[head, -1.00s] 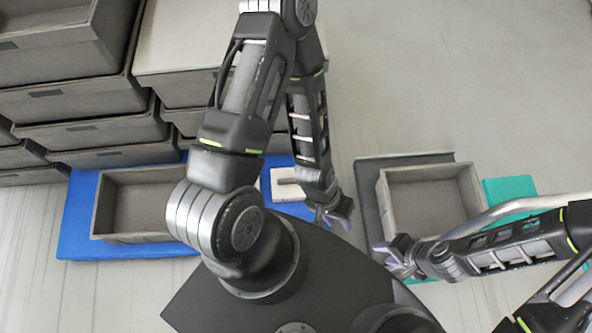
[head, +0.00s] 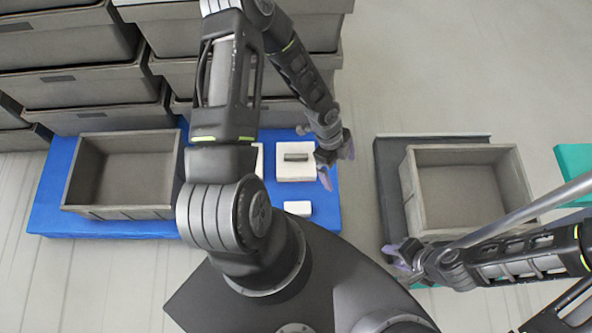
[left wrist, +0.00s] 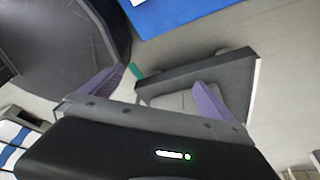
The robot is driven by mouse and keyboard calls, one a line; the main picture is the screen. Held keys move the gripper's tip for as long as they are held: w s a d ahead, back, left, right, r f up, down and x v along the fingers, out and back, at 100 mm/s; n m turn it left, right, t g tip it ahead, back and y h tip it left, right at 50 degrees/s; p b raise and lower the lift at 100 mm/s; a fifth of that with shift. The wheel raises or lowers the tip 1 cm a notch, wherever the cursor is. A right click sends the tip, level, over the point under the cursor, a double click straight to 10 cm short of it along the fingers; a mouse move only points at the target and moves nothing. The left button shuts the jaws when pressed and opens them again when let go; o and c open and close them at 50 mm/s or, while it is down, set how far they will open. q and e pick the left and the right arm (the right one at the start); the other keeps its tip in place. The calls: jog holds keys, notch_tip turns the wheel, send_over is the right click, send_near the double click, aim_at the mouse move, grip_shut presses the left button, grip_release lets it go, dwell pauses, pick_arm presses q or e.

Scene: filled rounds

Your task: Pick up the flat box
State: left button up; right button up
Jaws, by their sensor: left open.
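On the blue mat (head: 330,215) in the head view lies a flat white square piece (head: 296,174) with a small dark grey bar (head: 296,157) on top. A small white box (head: 298,209) lies nearer me. Another white piece (head: 259,163) is mostly hidden behind my left arm. I cannot tell for sure which is the flat box. My left gripper (head: 338,163) is open and empty, just right of the white square piece; its spread purple fingers also show in the left wrist view (left wrist: 155,92). My right gripper (head: 399,260) is near the right grey crate; its jaw opening is unclear.
An empty grey crate (head: 68,182) sits on the blue mat at left. Another empty grey crate (head: 412,190) sits on a dark mat (head: 388,170) at right, by a teal mat (head: 574,165). Stacked grey bins (head: 85,92) fill the back left. Floor at back right is clear.

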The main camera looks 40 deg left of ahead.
pick_arm(q)
jog(key=w+a+f+m+y+b, duration=0.25)
jog(key=a+f+m+b, duration=0.35)
jog(key=a+f, duration=0.4)
jog(key=m+y+b, duration=0.1)
jog(key=m+b, duration=0.3)
jog(key=m, duration=0.1)
send_over(296, 156)
jog(key=f, duration=0.3)
jog(key=shift+w+f, duration=0.2)
jog(key=shift+w, duration=0.05)
jog(key=shift+r, duration=0.1)
pick_arm(e)
notch_tip(296, 156, down, 13)
jog(key=shift+w+f, duration=0.2)
jog(key=shift+w, duration=0.15)
jog(key=shift+d+f, duration=0.1)
pick_arm(q)
jog(key=shift+f+b, duration=0.55)
jog(key=shift+f, duration=0.8)
pick_arm(e)
jog(key=shift+w+d+f, duration=0.1)
jog(key=shift+d+f, duration=0.05)
jog(key=shift+f, duration=0.25)
pick_arm(q)
jog(key=shift+s, duration=0.1)
